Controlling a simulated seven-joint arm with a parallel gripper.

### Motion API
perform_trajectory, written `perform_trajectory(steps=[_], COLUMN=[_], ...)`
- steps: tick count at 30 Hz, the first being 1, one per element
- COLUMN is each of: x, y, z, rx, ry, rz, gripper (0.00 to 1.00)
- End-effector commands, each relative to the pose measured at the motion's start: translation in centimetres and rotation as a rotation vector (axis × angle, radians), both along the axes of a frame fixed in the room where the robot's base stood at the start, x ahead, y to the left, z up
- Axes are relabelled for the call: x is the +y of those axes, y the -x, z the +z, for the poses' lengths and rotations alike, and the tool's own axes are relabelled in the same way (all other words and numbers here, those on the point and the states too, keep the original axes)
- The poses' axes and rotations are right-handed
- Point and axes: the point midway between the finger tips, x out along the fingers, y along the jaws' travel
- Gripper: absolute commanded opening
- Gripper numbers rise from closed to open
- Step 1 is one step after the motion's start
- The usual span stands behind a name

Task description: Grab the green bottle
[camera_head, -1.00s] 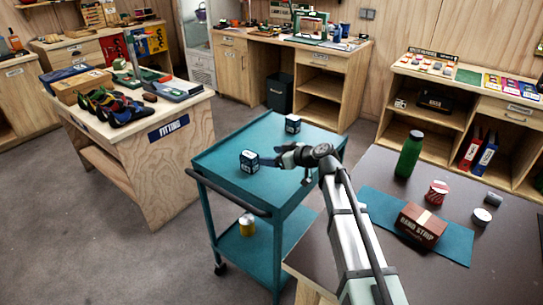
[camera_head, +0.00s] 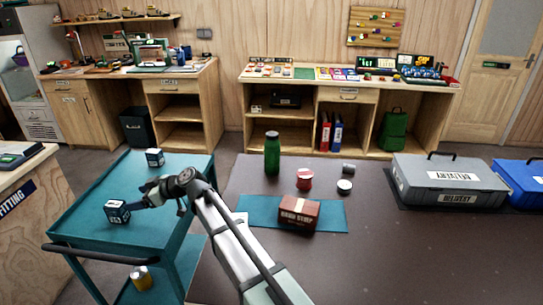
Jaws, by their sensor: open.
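My gripper (camera_head: 138,204) is over the teal cart to the left, well apart from the bottle. It points left, with its fingers close beside a dark blue and white box (camera_head: 117,211) on the cart. The jaws are open; the finger details are small and partly hidden by the wrist.
A brown box (camera_head: 299,213) sits on the mat. A red-and-white can (camera_head: 304,180) and two small grey items stand right of the bottle. A grey delivery case (camera_head: 450,185) is farther right. Another small box (camera_head: 155,157) is on the teal cart (camera_head: 185,172). The table's front is clear.

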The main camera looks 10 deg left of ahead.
Motion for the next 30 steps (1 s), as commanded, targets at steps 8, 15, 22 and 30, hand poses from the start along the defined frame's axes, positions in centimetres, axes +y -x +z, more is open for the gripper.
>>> perform_trajectory(steps=[8,15,22,30], x=[0.0,0.0,0.0,-1.3], y=[0.0,0.0,0.0,-1.5], z=[0.0,0.0,0.0,0.0], rx=[0.0,0.0,0.0,0.0], ry=[0.0,0.0,0.0,0.0], rz=[0.0,0.0,0.0,-0.023], gripper=[0.78,0.86,1.0,1.0])
